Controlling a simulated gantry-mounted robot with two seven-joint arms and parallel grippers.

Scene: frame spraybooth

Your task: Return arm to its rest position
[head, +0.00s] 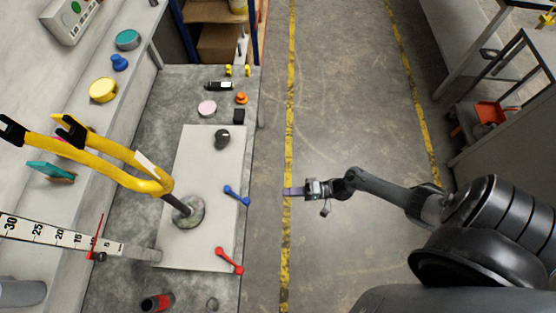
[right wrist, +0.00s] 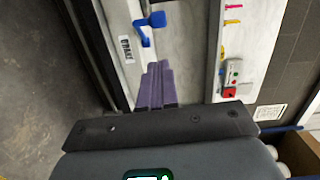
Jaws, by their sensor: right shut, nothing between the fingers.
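My right arm comes in from the right in the head view. Its gripper (head: 292,191) is out over the floor, just right of the grey workbench (head: 262,85), at the yellow floor line. Its purple fingers are together and empty, and they also show shut in the right wrist view (right wrist: 157,82). It is apart from the bench and from everything on it. My left gripper does not show in the head view.
On the bench, a yellow frame (head: 110,152) stands on a round base (head: 188,212). A blue tool (head: 236,195) and a red tool (head: 229,260) lie by the right edge of a pale mat (head: 200,165). The floor aisle (head: 345,110) is clear.

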